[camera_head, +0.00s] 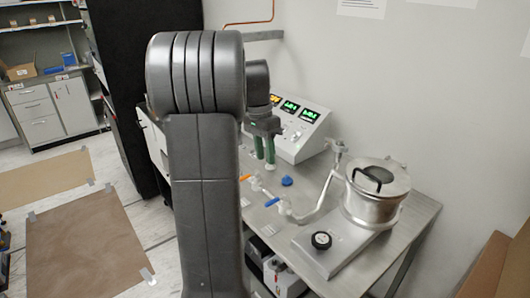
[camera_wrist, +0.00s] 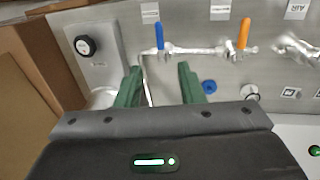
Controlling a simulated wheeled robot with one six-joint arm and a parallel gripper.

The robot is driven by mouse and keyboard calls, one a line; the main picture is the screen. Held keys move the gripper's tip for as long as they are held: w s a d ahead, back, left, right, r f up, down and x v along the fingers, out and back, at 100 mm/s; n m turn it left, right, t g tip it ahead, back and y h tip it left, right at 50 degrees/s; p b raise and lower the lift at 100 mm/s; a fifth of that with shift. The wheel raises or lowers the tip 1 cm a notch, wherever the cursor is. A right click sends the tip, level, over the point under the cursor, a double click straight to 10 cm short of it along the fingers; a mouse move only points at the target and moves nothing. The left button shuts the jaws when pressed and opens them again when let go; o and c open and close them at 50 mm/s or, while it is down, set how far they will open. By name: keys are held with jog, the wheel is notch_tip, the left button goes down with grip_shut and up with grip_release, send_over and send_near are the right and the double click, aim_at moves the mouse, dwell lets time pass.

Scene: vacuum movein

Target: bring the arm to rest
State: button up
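My gripper (camera_head: 265,161) has green fingers and points down above the steel bench (camera_head: 385,262), in front of the control box (camera_head: 303,127). In the wrist view, the fingers of my gripper (camera_wrist: 159,80) are spread apart with nothing held between them. A thin metal tube shows beyond the gap. My arm stands upright in the middle of the head view and hides part of the bench's left side.
A lidded steel pot (camera_head: 376,195) stands on a base with a black knob (camera_head: 321,240). Valves with blue (camera_wrist: 158,35) and orange (camera_wrist: 243,35) handles line the piping. A blue cap (camera_head: 287,181) lies near my gripper. A wall rises behind the bench; open floor lies left.

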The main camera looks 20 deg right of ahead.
aim_at(273, 202)
jog(key=shift+f, duration=0.1)
dwell(0.3)
jog(key=f, duration=0.4)
jog(key=s+f, duration=0.1)
jog(key=f, duration=0.4)
jog(key=s+d+f, duration=0.1)
jog(key=f, duration=0.3)
jog(key=shift+s+f+p, duration=0.2)
jog(key=shift+s+p, duration=0.05)
jog(key=shift+p, duration=0.05)
jog(key=shift+r, duration=0.1)
notch_tip(273, 202, up, 14)
jog(key=w+a, duration=0.1)
jog(key=w, duration=0.2)
jog(key=s+f, duration=0.1)
jog(key=f, duration=0.3)
jog(key=s+f, duration=0.1)
jog(key=f, duration=0.4)
jog(key=s+d+f, duration=0.1)
jog(key=f, duration=0.3)
jog(key=shift+f, duration=0.4)
jog(key=shift+s+f, duration=0.1)
jog(key=shift+f, duration=0.15)
jog(key=shift+s+d+n, duration=0.15)
jog(key=shift+s+n, duration=0.2)
jog(key=shift+n, duration=0.65)
jog(key=shift+r, duration=0.1)
